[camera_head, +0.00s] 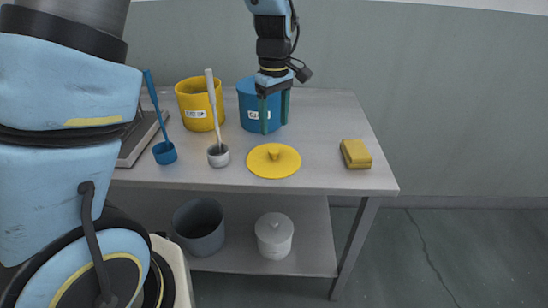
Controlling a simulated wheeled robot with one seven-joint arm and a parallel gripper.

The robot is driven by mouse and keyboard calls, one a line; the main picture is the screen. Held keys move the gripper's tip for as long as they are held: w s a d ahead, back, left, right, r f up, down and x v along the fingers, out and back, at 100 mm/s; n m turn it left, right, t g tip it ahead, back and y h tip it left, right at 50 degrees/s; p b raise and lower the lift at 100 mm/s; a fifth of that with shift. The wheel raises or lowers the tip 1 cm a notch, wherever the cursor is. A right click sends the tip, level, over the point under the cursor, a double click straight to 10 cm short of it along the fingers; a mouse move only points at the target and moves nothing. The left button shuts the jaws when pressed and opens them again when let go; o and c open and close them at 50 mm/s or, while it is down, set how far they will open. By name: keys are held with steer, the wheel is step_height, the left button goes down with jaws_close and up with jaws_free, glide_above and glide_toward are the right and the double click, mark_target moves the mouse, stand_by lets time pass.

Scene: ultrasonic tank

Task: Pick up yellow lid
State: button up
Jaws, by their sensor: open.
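The yellow lid (259,165) lies flat near the front edge of the grey table, with its small knob (273,153) facing up. My gripper (275,112) points down, open, with two dark green fingers. It shows above and behind the lid in the picture, in front of the blue pot. Its fingers appear apart from the lid, and nothing shows between them but the blue pot behind. The exact height of the fingertips above the table is hard to tell.
A yellow pot (195,104) and a blue pot (251,104) stand behind the lid. A blue ladle (164,153) and a white-handled ladle (218,155) lie left of it. A yellow sponge (356,154) sits right, with bare table between. A grey bin (199,228) and lidded white pot (274,237) stand below.

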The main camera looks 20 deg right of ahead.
mark_target(273, 150)
steer(key=f, duration=0.2)
steer(key=f+p, duration=0.1)
steer(key=f, duration=0.2)
steer(key=f+p, duration=0.1)
steer(key=f, duration=0.2)
steer(key=shift+w+f, duration=0.25)
steer(key=shift+c, duration=0.2)
jaws_close()
